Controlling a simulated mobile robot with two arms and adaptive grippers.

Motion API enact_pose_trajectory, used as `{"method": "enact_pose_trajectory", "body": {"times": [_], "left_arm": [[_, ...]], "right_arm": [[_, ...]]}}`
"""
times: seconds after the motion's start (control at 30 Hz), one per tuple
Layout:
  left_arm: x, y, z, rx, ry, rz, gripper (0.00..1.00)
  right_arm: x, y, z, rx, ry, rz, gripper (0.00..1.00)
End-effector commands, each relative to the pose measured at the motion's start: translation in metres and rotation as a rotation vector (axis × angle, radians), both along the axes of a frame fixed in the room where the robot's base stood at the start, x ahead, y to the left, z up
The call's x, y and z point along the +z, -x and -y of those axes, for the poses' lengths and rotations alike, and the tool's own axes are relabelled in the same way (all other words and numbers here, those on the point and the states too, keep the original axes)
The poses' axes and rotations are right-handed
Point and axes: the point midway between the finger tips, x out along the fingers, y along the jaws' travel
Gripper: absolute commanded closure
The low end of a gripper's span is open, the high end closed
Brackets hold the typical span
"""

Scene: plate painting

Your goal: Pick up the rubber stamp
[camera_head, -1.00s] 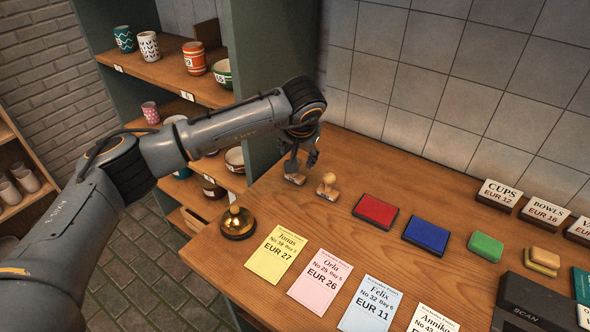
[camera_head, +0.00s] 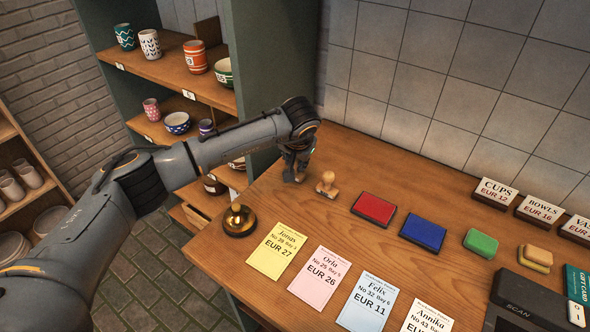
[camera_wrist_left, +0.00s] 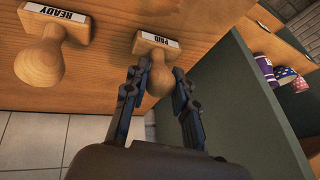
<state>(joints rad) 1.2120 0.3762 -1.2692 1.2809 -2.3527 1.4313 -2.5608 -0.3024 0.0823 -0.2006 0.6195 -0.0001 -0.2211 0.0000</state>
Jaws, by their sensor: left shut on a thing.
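Two wooden rubber stamps stand at the back left of the counter. In the left wrist view one is labelled PAID (camera_wrist_left: 157,42) and the other READY (camera_wrist_left: 40,58). My left gripper (camera_wrist_left: 160,78) is shut on the round wooden handle of the PAID stamp. In the head view my left gripper (camera_head: 294,172) points down at the counter and mostly hides that stamp. The READY stamp (camera_head: 327,184) stands free just to its right. I cannot tell whether the held stamp touches the counter. My right gripper is not in view.
A tiled wall (camera_head: 440,90) rises behind. A shelf of pottery (camera_head: 180,70) stands at left.

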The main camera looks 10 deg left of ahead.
Motion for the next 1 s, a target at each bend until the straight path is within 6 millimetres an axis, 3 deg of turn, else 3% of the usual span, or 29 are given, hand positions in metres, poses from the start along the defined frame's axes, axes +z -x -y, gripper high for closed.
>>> {"method": "enact_pose_trajectory", "body": {"times": [0.37,0.57,0.83,1.0], "left_arm": [[0.003,0.000,-0.001,0.001,-0.001,-0.001,1.00],[0.028,-0.001,0.000,0.000,-0.001,0.007,1.00],[0.089,0.047,0.017,-0.004,-0.002,0.006,1.00],[0.106,0.087,0.031,-0.006,-0.003,0.002,1.00]], "right_arm": [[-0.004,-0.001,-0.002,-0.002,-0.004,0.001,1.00],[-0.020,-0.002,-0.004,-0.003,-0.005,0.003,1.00],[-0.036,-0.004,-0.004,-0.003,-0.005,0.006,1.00],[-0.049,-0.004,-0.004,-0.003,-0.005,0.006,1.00]]}}
